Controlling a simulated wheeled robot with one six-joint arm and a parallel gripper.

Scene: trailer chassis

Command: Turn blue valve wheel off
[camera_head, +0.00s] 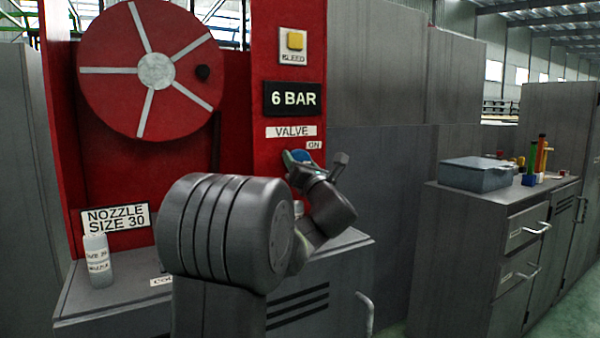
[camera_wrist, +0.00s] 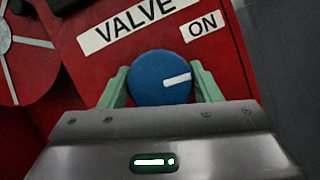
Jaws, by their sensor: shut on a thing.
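The blue valve wheel (camera_wrist: 155,80) is a round blue knob with a white pointer line on the red panel (camera_wrist: 110,75), below the VALVE label. In the wrist view its pointer line points right, a little below the ON label (camera_wrist: 203,26). My gripper (camera_wrist: 160,85) has its two green fingers on either side of the wheel, shut on it. In the head view the blue wheel (camera_head: 297,157) shows only in part behind my gripper, and my arm hides the area below it.
A red hose reel (camera_head: 115,105) is at the left. A white bottle (camera_head: 98,262) stands on the grey cabinet ledge (camera_head: 75,300) below it. A yellow BLEED button (camera_head: 296,40) and a 6 BAR display (camera_head: 293,98) sit above the valve. A grey box (camera_head: 475,175) lies on the right cabinet.

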